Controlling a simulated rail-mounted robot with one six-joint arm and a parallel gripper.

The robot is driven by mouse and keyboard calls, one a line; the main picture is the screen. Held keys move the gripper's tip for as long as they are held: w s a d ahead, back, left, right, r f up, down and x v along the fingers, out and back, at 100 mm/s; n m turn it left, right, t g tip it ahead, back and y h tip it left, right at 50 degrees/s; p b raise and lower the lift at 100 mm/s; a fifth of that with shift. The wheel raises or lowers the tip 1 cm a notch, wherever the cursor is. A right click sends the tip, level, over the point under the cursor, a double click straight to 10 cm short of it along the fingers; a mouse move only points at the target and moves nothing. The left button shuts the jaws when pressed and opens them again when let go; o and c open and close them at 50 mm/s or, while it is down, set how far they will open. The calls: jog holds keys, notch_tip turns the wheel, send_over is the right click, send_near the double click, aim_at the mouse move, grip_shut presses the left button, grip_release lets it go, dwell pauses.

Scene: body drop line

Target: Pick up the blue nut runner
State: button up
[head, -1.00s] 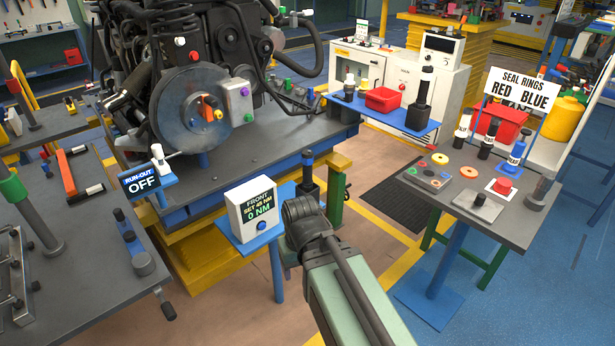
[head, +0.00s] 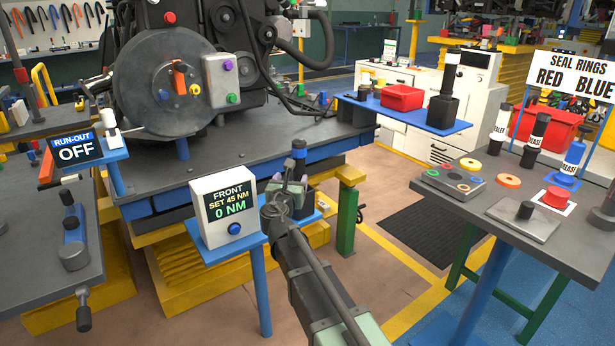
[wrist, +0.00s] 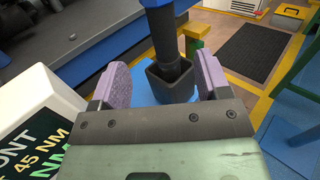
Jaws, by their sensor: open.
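The blue nut runner (head: 299,152) stands upright in a dark square holder on a small blue stand, just right of the torque display. In the wrist view the nut runner (wrist: 162,30) has a blue upper part and a dark lower part that goes down into the holder (wrist: 170,84). My gripper (head: 288,188) is in front of it in the head view and hides part of it. In the wrist view my gripper (wrist: 162,80) is open, with one purple-padded finger on each side of the view of the tool.
The torque display (head: 229,210), reading FRONT SET 45 NM, 0 NM, stands close on the left. The engine bench (head: 250,140) lies behind. A green post with a yellow top (head: 349,205) stands close on the right. The seal ring table (head: 470,205) is farther right.

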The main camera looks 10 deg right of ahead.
aim_at(298, 166)
jog(key=x, duration=0.5)
jog(key=shift+w, duration=0.15)
jog(key=x, duration=0.5)
jog(key=shift+w+d+r, duration=0.1)
jog(key=shift+w+d, duration=0.1)
jog(key=shift+d, duration=0.05)
grip_shut()
jog(key=shift+r, duration=0.1)
notch_tip(298, 166, up, 20)
jog(key=p, duration=2)
